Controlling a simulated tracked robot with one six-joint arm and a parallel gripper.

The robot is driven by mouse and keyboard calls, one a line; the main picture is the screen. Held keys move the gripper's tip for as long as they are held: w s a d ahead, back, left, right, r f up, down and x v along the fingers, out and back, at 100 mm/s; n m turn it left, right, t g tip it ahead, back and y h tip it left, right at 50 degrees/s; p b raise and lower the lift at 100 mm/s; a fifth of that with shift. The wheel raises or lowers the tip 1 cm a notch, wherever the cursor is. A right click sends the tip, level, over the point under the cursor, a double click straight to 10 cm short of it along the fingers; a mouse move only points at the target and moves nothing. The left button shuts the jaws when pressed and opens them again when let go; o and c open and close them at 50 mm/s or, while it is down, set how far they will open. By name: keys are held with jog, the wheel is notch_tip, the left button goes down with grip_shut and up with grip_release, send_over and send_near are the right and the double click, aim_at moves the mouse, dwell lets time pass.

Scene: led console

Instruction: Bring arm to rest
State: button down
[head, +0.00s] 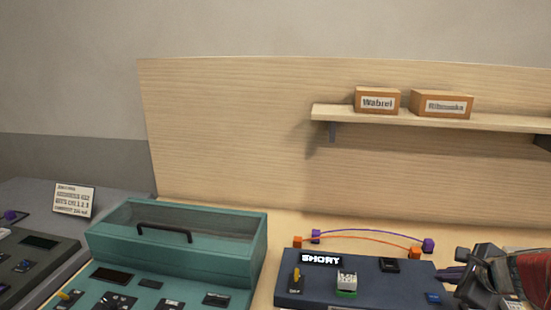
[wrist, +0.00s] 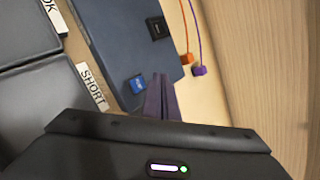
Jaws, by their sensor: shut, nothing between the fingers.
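My gripper (head: 447,273) is at the right of the head view, at the right end of the dark blue console (head: 320,286). Its two slim dark purple fingers are together with nothing between them; they also show in the wrist view (wrist: 160,82), beside the console's blue button (wrist: 137,84). I cannot tell whether they touch the console. The blue button also shows in the head view (head: 433,298).
An orange wire (head: 360,240) and a purple wire (head: 370,233) arch behind the console. A teal console (head: 180,262) with a clear-topped cover stands left. Dark trays (wrist: 30,105) labelled "OK" and "SHORT" lie beside the console. A shelf (head: 430,120) holds two boxes above.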

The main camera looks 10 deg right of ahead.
jog(key=s+a+f+n+g+y, duration=0.1)
jog(key=s+a+n+g, duration=0.1)
jog(key=s+a+n, duration=0.4)
jog(key=s+a+f+n+g, duration=0.1)
jog(key=s+a+n+g, duration=0.1)
jog(key=a+n, duration=0.65)
jog(key=s+a+r+n, duration=0.2)
jog(key=s+a+n, duration=0.1)
jog(key=a+n, duration=0.3)
jog(key=s+a+r+n, duration=0.3)
jog(key=a+n, duration=0.3)
jog(key=a, duration=0.5)
jog(key=shift+s+r+t, duration=0.3)
jog(key=shift+s, duration=0.1)
